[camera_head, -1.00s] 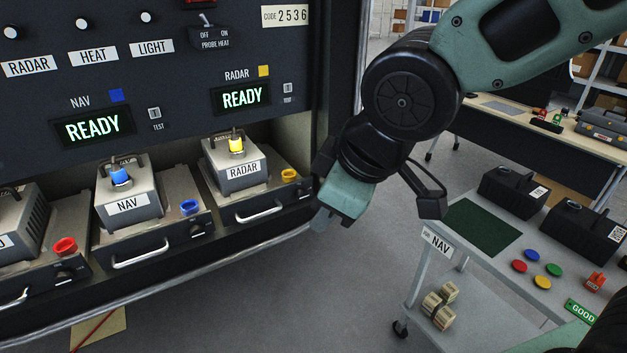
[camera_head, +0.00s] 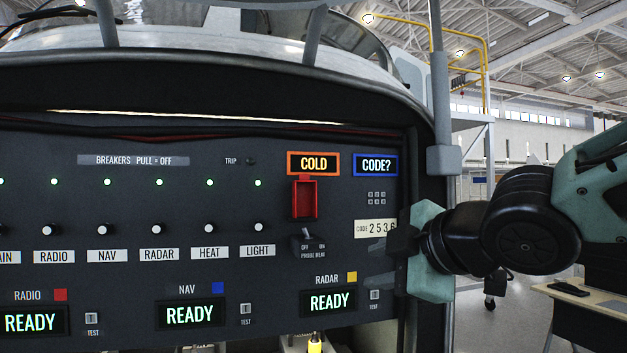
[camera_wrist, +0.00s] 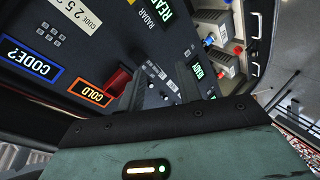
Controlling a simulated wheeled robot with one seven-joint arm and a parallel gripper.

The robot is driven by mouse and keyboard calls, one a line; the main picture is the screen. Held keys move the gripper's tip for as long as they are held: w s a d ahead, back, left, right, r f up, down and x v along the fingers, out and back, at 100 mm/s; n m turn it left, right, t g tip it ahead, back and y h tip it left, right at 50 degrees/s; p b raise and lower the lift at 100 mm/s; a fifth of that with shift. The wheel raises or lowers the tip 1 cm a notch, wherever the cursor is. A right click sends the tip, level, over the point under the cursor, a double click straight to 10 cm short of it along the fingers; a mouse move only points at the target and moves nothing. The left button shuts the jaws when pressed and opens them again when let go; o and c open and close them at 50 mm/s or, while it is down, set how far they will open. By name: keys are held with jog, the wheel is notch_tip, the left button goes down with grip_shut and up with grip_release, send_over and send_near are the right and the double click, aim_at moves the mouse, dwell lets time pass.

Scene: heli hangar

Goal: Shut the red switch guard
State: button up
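The red switch guard (camera_head: 304,198) is on the dark panel under the orange-framed COLD display (camera_head: 313,163). It appears lifted, above the PROBE HEAT switch (camera_head: 307,240), whose lever is uncovered. The guard also shows in the wrist view (camera_wrist: 117,82), left of the fingers. My gripper (camera_head: 381,262) is right of the switch in the head view, near the CODE label, pointing left. In the wrist view its two dark fingers (camera_wrist: 161,88) are apart with nothing held between them. I cannot tell exactly how far they are from the panel.
The blue-framed CODE? display (camera_head: 376,165) and a small keypad (camera_head: 377,198) are right of the guard. A row of knobs (camera_head: 210,229) lies to the left. READY displays (camera_head: 330,301) are below. A dark frame post (camera_head: 424,180) borders the panel's right side.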

aim_at(304, 178)
notch_tip(304, 178, up, 13)
jog(key=w+n+t+y, duration=0.2)
jog(key=n+y, duration=0.2)
jog(key=n, duration=0.3)
jog(key=p+x, duration=0.1)
jog(key=x, duration=0.4)
jog(key=p+x, duration=0.2)
jog(key=x, duration=0.3)
jog(key=r+p+x, duration=0.1)
jog(key=x, duration=0.4)
jog(key=shift+w+d+f+p, duration=0.1)
jog(key=shift+w+p, duration=0.25)
jog(key=shift+w+a+f, duration=0.15)
jog(key=shift+w+a, duration=0.25)
jog(key=shift+w, duration=0.1)
grip_shut()
